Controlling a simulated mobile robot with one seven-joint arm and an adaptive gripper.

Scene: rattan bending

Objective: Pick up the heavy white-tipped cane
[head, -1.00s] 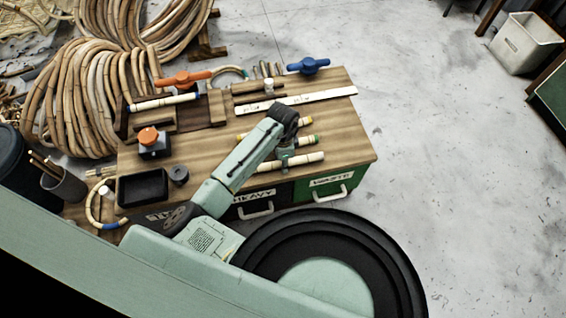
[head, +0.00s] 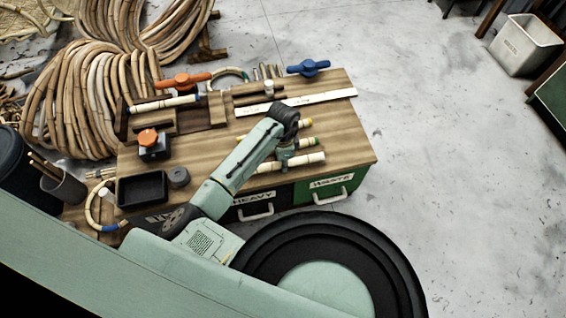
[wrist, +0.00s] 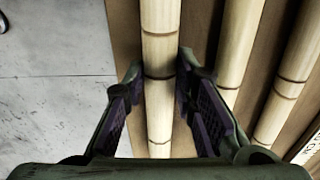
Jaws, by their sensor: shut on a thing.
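The white-tipped cane (head: 306,160) is the pale cane nearest the front edge of the workbench. My gripper (head: 284,161) reaches down over its left part. In the wrist view my gripper (wrist: 160,85) has one finger on each side of this cane (wrist: 160,40) and is shut on it. The cane's ends are outside the wrist view. I cannot tell whether the cane is clear of the wood. Behind it lie a green-tipped cane (head: 305,141) and a yellow-tipped cane (head: 305,123), partly hidden by my arm.
The workbench (head: 345,135) has a drawer marked HEAVY (head: 254,198) and a green one marked WASTE (head: 331,182). A white ruler strip (head: 325,98), a blue-handled clamp (head: 308,68) and a black tray (head: 142,188) are on top.

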